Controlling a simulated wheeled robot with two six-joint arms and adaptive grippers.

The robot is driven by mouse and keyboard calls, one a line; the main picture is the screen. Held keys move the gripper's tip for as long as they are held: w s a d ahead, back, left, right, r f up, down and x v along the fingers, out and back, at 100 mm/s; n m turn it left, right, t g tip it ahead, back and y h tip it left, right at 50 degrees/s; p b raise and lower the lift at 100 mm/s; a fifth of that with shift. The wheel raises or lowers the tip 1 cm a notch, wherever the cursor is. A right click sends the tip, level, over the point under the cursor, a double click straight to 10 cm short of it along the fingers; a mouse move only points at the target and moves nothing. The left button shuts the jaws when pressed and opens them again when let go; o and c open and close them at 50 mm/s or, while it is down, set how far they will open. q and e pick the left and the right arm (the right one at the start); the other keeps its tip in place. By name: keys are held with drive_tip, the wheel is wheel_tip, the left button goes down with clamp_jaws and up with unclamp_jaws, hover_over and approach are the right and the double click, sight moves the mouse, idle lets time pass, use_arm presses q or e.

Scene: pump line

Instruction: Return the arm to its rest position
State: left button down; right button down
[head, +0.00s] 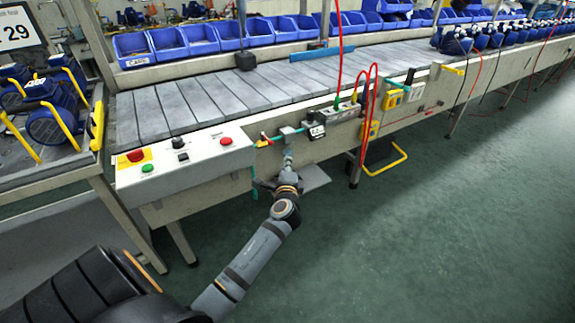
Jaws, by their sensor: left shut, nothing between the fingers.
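My left arm (250,262) comes in from the lower left and reaches out toward the front side of the conveyor line. Its left gripper (288,157) is shut and empty, at the end of the outstretched arm. In the picture it lies just below a small grey fitting (289,132) on a green air line. I cannot tell whether the fingertips touch the fitting. My right gripper is not in view.
The conveyor (230,95) runs behind the gripper, with a control panel (185,158) at its left end. Red hoses (366,110) and a yellow bracket (385,163) stand to the right. Blue pumps (50,120) fill a cart at left. Green floor (440,230) is open.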

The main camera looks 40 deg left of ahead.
use_arm(q)
drive_tip(key=shift+w+f, duration=0.15)
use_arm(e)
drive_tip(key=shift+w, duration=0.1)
